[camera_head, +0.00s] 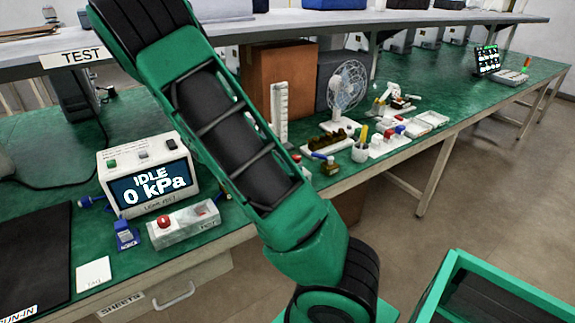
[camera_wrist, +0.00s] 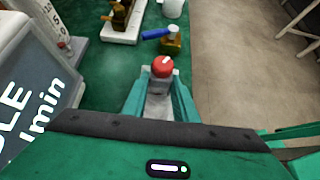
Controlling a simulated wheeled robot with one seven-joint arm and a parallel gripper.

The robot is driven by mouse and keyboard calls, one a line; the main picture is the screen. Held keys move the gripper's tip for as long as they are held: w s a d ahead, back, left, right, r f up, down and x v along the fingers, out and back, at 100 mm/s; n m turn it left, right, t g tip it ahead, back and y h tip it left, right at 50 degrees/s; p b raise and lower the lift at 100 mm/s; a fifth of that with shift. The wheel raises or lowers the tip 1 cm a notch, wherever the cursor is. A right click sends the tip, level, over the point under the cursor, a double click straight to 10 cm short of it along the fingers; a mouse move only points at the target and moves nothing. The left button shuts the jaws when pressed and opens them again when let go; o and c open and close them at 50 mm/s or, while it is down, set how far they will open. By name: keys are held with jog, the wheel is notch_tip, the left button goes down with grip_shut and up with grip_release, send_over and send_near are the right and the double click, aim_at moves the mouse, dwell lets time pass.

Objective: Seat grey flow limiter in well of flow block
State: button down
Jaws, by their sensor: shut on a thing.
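In the wrist view my gripper (camera_wrist: 158,92) has its two teal fingers around a pale grey piece (camera_wrist: 157,107), which I take to be the grey flow limiter. Its lower part is hidden by the gripper body. A red knob (camera_wrist: 162,67) shows just beyond the fingertips; I cannot tell whether it belongs to the flow block. The well is not visible. In the head view my arm covers the gripper and the bench area around it.
The wrist view shows a tester screen reading "l/min" (camera_wrist: 37,110) close on the left, and a blue-handled brass valve (camera_wrist: 172,42) ahead. The head view shows the leak tester (camera_head: 150,180), a grey block with red knob (camera_head: 186,225), a fan (camera_head: 348,88) and small parts.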

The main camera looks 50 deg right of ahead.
jog(key=shift+f, duration=0.45)
jog(key=c, duration=1.3)
grip_release()
jog(key=shift+c, duration=0.2)
jog(key=v, duration=1)
jog(key=shift+w+a+r, duration=0.15)
jog(key=shift+w+a, duration=0.05)
jog(key=shift+a, duration=0.1)
jog(key=shift+s, duration=0.15)
jog(key=shift+s+m+y, duration=0.3)
jog(key=shift+s+m, duration=0.05)
jog(key=shift+m, duration=0.05)
jog(key=s+a+r+m+y, duration=0.1)
jog(key=s+a+m+y, duration=0.2)
jog(key=s+m, duration=0.4)
jog(key=s+a+r+m+t+y, duration=0.1)
jog(key=s+a+r+m+y, duration=0.1)
jog(key=s+m, duration=0.5)
jog(key=s+a+r+m+t+y, duration=0.1)
jog(key=s+a+r+m+y, duration=0.1)
jog(key=s+a+m+y, duration=0.3)
jog(key=s+m, duration=0.1)
jog(key=s, duration=0.2)
jog(key=shift+r+m, duration=0.25)
jog(key=shift+m, duration=0.15)
